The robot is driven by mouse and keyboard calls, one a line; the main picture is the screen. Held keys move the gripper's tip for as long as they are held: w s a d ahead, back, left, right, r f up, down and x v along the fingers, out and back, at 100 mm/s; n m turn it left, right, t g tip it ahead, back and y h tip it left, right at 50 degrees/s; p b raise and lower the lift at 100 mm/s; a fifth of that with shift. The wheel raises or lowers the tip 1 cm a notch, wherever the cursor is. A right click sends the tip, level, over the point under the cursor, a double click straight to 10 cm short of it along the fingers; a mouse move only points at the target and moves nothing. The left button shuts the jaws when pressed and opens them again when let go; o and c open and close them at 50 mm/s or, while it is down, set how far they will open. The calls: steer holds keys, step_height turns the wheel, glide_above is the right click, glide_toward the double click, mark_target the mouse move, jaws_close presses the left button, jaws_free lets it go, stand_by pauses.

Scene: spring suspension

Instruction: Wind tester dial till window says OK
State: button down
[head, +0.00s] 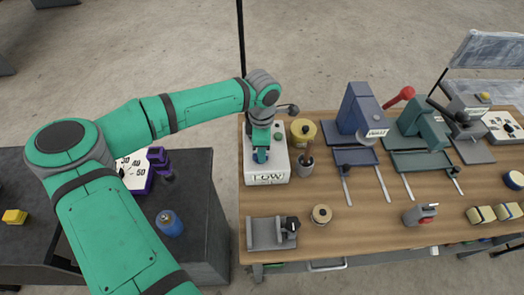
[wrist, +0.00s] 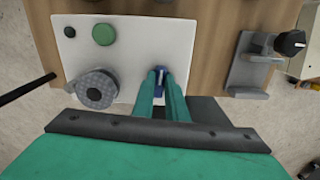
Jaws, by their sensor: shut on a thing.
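The tester is a white box (head: 281,166) at the left end of the wooden bench. The window (head: 268,178) on its front reads LOW. In the wrist view its white top (wrist: 165,30) carries a green button (wrist: 103,34), a small black knob (wrist: 70,32) and a round grey knurled part (wrist: 95,90), which may be the dial. My gripper (head: 261,157) points down over the tester's top. In the wrist view my gripper (wrist: 160,76) is shut on a small blue piece (wrist: 160,82) at the tester's top. The fingers hide most of that piece.
A yellow container (head: 303,131) and a dark cup of tools (head: 305,163) stand right beside the tester. A grey vise (head: 268,233) and a round spool-like part (head: 322,214) lie in front. Blue and green presses (head: 362,115) stand farther right. The bench's front middle is mostly clear.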

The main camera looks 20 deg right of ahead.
steer(key=c, duration=1.8)
jaws_free()
steer(key=shift+o, duration=0.2)
step_height(320, 180, up, 11)
steer(key=shift+f, duration=0.1)
